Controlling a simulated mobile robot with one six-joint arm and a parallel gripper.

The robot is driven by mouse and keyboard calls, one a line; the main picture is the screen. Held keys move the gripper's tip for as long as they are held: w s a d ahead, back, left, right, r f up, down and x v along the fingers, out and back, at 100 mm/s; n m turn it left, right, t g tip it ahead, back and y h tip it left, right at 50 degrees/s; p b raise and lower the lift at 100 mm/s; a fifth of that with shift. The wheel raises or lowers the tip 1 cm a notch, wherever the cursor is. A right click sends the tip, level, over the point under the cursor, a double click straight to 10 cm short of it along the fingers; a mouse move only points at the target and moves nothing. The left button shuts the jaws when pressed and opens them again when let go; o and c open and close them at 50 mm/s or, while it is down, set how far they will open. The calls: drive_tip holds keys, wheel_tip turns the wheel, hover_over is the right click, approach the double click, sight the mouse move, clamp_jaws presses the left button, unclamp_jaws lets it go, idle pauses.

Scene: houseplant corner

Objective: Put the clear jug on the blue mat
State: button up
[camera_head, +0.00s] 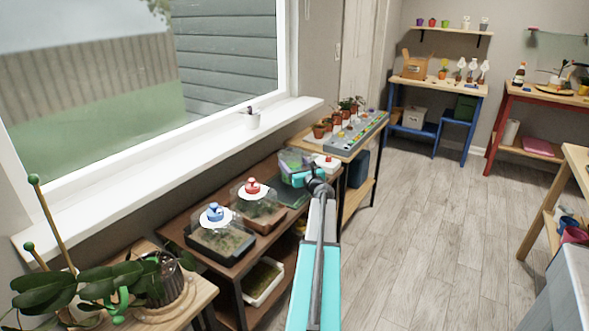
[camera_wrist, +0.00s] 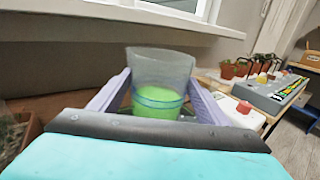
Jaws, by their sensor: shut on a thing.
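My gripper (camera_wrist: 158,88) is shut on the clear jug (camera_wrist: 162,66), with one pale finger on each side. The jug looks upright and has green liquid in its lower part. In the head view the jug (camera_head: 291,157) is partly hidden by my gripper (camera_head: 298,168), above the far end of the brown shelf. A dark blue-green flat patch (camera_head: 291,196) lies on the shelf top below the gripper. It may be the blue mat, but I cannot tell for sure. I cannot tell whether the jug touches anything beneath it.
Clear-lidded trays with a blue knob (camera_head: 214,212) and a red knob (camera_head: 252,186) stand on the brown shelf (camera_head: 182,233). A white box with a red top (camera_head: 327,162) is just right of the gripper. Beyond are small pots and a grey panel (camera_head: 357,134). The windowsill runs behind.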

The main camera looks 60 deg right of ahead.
drive_tip(key=shift+f, duration=0.95)
drive_tip(key=shift+f, duration=0.15)
drive_tip(key=o, duration=1.5)
drive_tip(key=shift+o, duration=0.2)
drive_tip(key=v, duration=0.4)
drive_tip(key=shift+a+f+b, duration=0.25)
drive_tip(key=shift+a+b, duration=0.05)
drive_tip(key=b+v, duration=0.1)
drive_tip(key=v, duration=0.8)
drive_tip(key=shift+s+a, duration=0.2)
drive_tip(key=shift+a, duration=0.05)
drive_tip(key=shift+f, duration=0.15)
